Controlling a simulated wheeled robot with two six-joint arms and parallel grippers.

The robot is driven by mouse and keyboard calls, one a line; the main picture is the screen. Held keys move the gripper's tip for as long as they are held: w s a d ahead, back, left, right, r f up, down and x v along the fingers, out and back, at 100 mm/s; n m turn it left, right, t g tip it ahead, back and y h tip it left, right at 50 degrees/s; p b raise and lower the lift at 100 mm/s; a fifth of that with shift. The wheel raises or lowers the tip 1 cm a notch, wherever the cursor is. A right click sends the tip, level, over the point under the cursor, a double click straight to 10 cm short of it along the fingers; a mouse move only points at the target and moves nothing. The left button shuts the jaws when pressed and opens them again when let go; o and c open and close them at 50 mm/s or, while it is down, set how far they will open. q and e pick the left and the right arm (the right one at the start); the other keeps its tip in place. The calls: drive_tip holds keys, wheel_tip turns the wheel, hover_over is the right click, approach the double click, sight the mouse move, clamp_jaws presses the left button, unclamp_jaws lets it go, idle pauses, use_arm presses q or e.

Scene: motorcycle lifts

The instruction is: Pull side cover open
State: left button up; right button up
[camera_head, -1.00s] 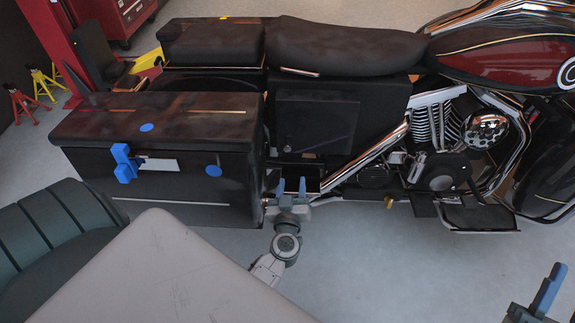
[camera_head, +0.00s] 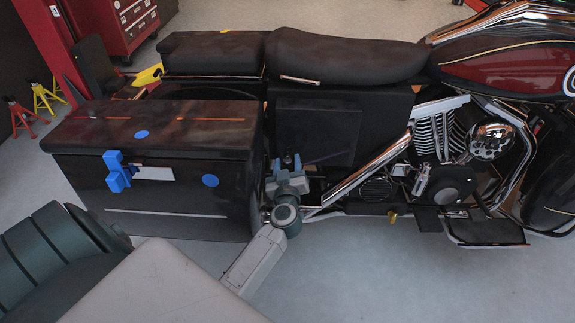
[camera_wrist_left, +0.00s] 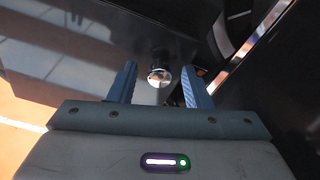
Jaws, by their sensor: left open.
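The side cover (camera_head: 318,130) is a flat black panel on the motorcycle's side, below the seat. It appears closed. My left gripper (camera_head: 284,163) is in front of the cover's lower left corner, beside the saddlebag. In the left wrist view, a round silver knob (camera_wrist_left: 159,76) on a dark stem shows between the two open blue fingers, with a gap on each side. I cannot tell how deep the knob sits between them. In the head view the gripper hides the knob. My right gripper is not in view.
The black saddlebag (camera_head: 150,195), with a blue latch (camera_head: 117,171), stands close left of my left gripper. A chrome pipe (camera_head: 365,172) and the engine (camera_head: 440,150) lie to the right. Clear grey floor (camera_head: 400,270) is in front.

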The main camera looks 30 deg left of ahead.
use_arm(q)
drive_tip(key=shift+w+a, duration=0.1)
drive_tip(key=shift+w, duration=0.1)
clamp_jaws()
drive_tip(key=shift+s, duration=0.1)
